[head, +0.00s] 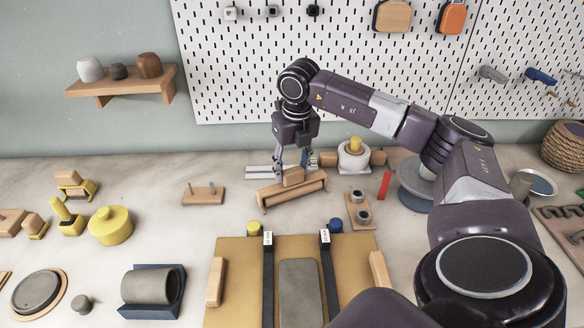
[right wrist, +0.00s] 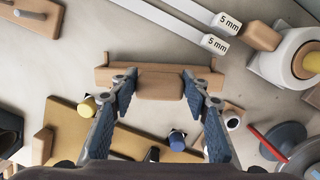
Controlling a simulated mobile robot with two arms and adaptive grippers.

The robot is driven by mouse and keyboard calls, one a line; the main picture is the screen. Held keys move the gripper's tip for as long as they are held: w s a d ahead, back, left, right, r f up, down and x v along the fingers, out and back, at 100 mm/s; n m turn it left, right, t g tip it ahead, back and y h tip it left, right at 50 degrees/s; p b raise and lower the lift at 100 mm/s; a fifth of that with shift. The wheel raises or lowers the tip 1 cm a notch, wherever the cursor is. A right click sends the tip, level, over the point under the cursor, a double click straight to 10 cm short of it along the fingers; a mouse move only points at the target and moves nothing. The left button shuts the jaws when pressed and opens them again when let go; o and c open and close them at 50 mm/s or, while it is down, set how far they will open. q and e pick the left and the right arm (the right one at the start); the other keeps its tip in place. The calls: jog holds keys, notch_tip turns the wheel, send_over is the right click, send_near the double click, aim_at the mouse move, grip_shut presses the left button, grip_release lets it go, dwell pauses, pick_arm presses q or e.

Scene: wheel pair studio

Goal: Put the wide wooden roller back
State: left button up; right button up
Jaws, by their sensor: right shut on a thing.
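My right gripper (head: 293,172) is shut on a short, light wooden piece (head: 293,177), which looks like the roller or its grip. In the right wrist view, my right gripper's fingers (right wrist: 158,97) press on both ends of this piece (right wrist: 160,82). A long wooden cradle (head: 310,189) with raised ends is right below the piece; the cradle (right wrist: 110,76) also shows behind it in the right wrist view. I cannot tell whether the piece rests in the cradle or is just above it. My left gripper is not in view.
Metal strips marked 5 mm (right wrist: 200,30) lie behind the cradle. A white pot (head: 352,160) is at back right, near a red stick (head: 385,185). A tan board (head: 235,265) with dark rails lies in front. A peg stand (head: 204,196) is to the left.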

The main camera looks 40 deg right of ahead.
jog(key=shift+s+a+f, duration=0.1)
jog(key=shift+s+f, duration=0.15)
jog(key=shift+f, duration=0.25)
jog(key=o, duration=1)
jog(key=shift+s, duration=0.1)
jog(key=shift+o, duration=1.4)
jog(key=shift+f, duration=0.15)
jog(key=shift+o, duration=0.7)
jog(key=shift+w+f, duration=0.1)
jog(key=shift+w, duration=0.35)
jog(key=shift+s+r, duration=0.15)
jog(key=shift+r, duration=0.45)
jog(key=shift+r+p, duration=0.55)
jog(key=shift+p, duration=0.1)
notch_tip(320, 180, up, 11)
jog(key=s+b, duration=0.1)
jog(key=b, duration=0.1)
jog(key=shift+s+r, duration=0.15)
jog(key=shift+r, duration=0.05)
jog(key=shift+a, duration=0.1)
